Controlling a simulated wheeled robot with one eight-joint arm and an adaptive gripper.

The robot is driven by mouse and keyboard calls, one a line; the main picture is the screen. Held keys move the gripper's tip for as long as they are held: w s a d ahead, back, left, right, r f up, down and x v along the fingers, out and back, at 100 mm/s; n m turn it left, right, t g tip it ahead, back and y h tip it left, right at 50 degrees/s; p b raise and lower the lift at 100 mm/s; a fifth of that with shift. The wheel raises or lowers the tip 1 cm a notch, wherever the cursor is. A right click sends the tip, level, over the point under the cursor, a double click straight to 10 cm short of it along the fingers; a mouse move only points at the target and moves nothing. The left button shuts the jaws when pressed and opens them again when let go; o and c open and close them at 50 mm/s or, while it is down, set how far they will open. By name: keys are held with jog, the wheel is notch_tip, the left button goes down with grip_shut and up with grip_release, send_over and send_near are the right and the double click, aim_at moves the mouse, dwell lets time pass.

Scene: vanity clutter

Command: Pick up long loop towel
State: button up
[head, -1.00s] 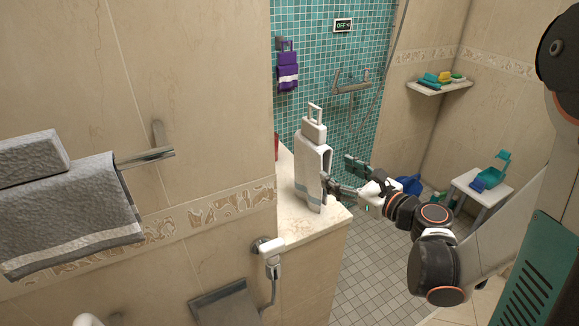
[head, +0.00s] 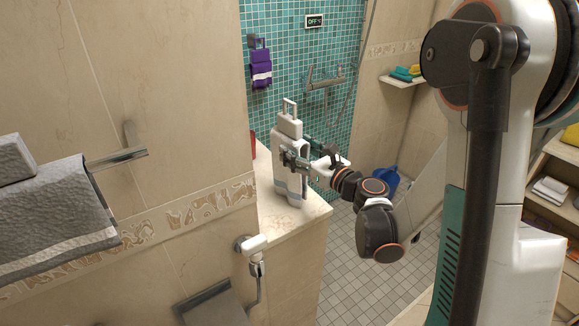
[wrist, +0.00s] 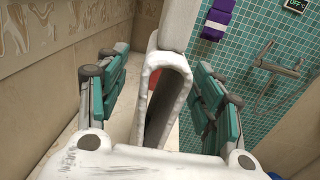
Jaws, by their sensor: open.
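The long loop towel (head: 288,182) is white with a grey band near its lower end. It hangs in a tall narrow loop over the pale marble ledge, below a small white block with a metal loop on top. In the wrist view the towel (wrist: 172,78) shows its open loop edge-on, between the two finger pads. My gripper (head: 296,160) is at the towel's upper part in the head view. In the wrist view my gripper (wrist: 160,98) is open, with one teal-padded finger on each side of the towel and gaps visible. The far side of the towel is hidden.
The marble ledge (head: 305,222) lies under the towel. A grey towel (head: 50,215) hangs on a wall bar at left. A purple towel (head: 261,70) hangs on the teal tiled wall. A bidet sprayer (head: 255,250) is fixed below the ledge. A red item (wrist: 157,78) shows behind the loop.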

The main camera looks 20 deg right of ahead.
jog(key=x, duration=0.2)
jog(key=b+x, duration=0.1)
jog(key=x, duration=0.1)
jog(key=shift+w+f, duration=0.15)
jog(key=shift+f, duration=0.1)
grip_shut()
